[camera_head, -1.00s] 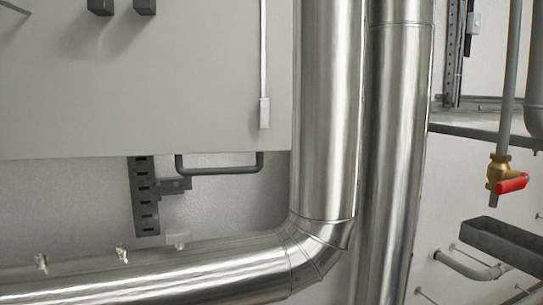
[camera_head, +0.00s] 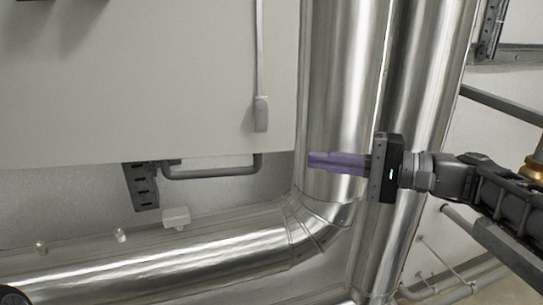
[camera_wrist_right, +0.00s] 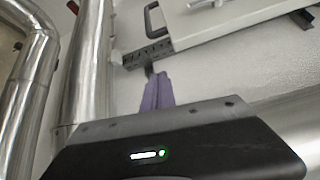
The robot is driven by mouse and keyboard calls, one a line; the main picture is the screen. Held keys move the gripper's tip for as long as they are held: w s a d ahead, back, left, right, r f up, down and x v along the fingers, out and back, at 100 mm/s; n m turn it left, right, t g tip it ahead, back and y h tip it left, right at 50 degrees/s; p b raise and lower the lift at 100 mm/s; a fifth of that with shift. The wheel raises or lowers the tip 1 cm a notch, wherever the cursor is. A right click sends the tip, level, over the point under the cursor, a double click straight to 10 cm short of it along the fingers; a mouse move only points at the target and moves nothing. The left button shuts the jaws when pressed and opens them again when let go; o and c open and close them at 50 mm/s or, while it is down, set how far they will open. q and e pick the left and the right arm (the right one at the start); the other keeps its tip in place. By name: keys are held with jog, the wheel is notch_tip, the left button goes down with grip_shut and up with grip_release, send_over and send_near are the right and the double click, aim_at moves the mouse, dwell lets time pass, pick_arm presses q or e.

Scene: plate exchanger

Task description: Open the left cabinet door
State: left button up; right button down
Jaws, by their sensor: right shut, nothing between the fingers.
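A large pale grey cabinet panel (camera_head: 130,90) fills the upper left of the head view; it also shows at the top right of the wrist view (camera_wrist_right: 225,28). No gap shows along its visible edges. A slim vertical bar (camera_head: 260,60) with a thicker lower end runs down near its right edge. My right gripper (camera_head: 312,162) comes in from the right with its purple fingers shut and empty. In the picture its tips lie just right of the panel's lower right corner, in front of a steel pipe, apart from the panel. My left gripper is not seen.
Two thick vertical steel pipes (camera_head: 337,80) stand right of the panel; one bends into a horizontal pipe (camera_head: 170,262) below. A dark U-shaped bar (camera_head: 215,174) and a slotted bracket (camera_head: 141,186) sit under the panel. A brass valve (camera_head: 534,170) is at the right edge.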

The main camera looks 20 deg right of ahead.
jog(key=shift+a+f, duration=0.1)
jog(key=w+a+p, duration=0.1)
jog(key=a+p, duration=0.3)
jog(key=a, duration=0.5)
jog(key=shift+w+a, duration=0.15)
jog(key=shift+w, duration=0.2)
dwell(0.3)
